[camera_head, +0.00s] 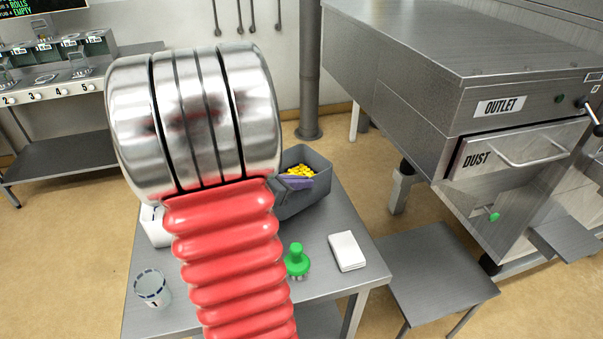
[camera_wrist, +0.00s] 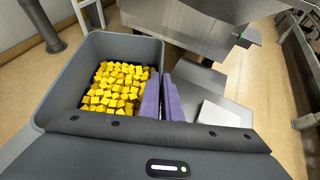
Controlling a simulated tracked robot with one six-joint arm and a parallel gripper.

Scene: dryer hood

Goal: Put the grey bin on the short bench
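The grey bin (camera_head: 308,158) holds many yellow cubes and sits at the far right side of the grey table (camera_head: 375,274). It also fills the left of the wrist view (camera_wrist: 75,75). The purple fingers also show at the bin in the head view (camera_head: 296,183). My red and silver arm hides part of the bin and table. The short bench (camera_head: 435,275) is low, grey and bare, to the right of the table.
A white box (camera_head: 347,251), a green-handled tool (camera_head: 296,260) and a clear cup (camera_head: 152,288) stand on the table. A large steel machine (camera_head: 470,100) with a dust drawer (camera_head: 520,150) stands behind the bench. A grey post (camera_head: 309,70) rises behind the table.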

